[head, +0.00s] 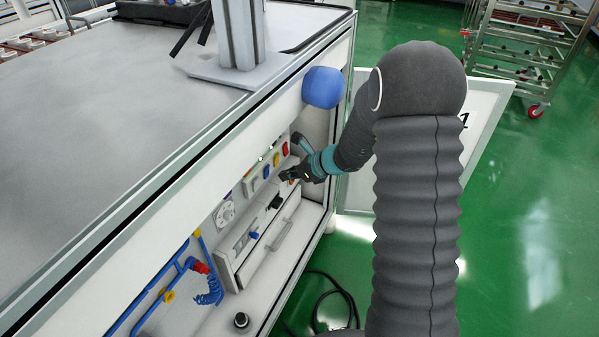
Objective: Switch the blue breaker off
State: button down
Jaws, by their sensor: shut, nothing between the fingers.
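A row of small coloured parts sits on the panel inside the open bay of the white bench. A small blue one (266,172), which looks like the blue breaker, is beside a yellow one (276,159) and a red one (285,148). Whether the blue breaker's lever is up or down is too small to tell. My gripper (286,177) is shut and empty, just in front of the panel and to the right of the blue breaker. I cannot tell whether it touches anything.
A large blue rounded knob (323,88) sticks out at the bay's upper right. Blue pipes (150,300) and a coiled hose (210,291) are at the lower left. An open white door (485,115) stands right. A black cable (345,297) lies on the green floor.

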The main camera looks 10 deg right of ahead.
aim_at(268, 169)
jog(key=shift+w+a+r, duration=0.2)
jog(key=shift+w+a, duration=0.3)
jog(key=shift+a, duration=0.25)
jog(key=shift+w+a+r, duration=0.2)
jog(key=shift+w+a, duration=0.3)
jog(key=shift+a, duration=0.25)
jog(key=shift+w+a+r, duration=0.1)
jog(key=shift+w+a, duration=0.05)
jog(key=shift+a, duration=0.1)
jog(key=shift+r, duration=0.15)
jog(key=shift+r+p, duration=0.7)
jog(key=shift+d, duration=0.15)
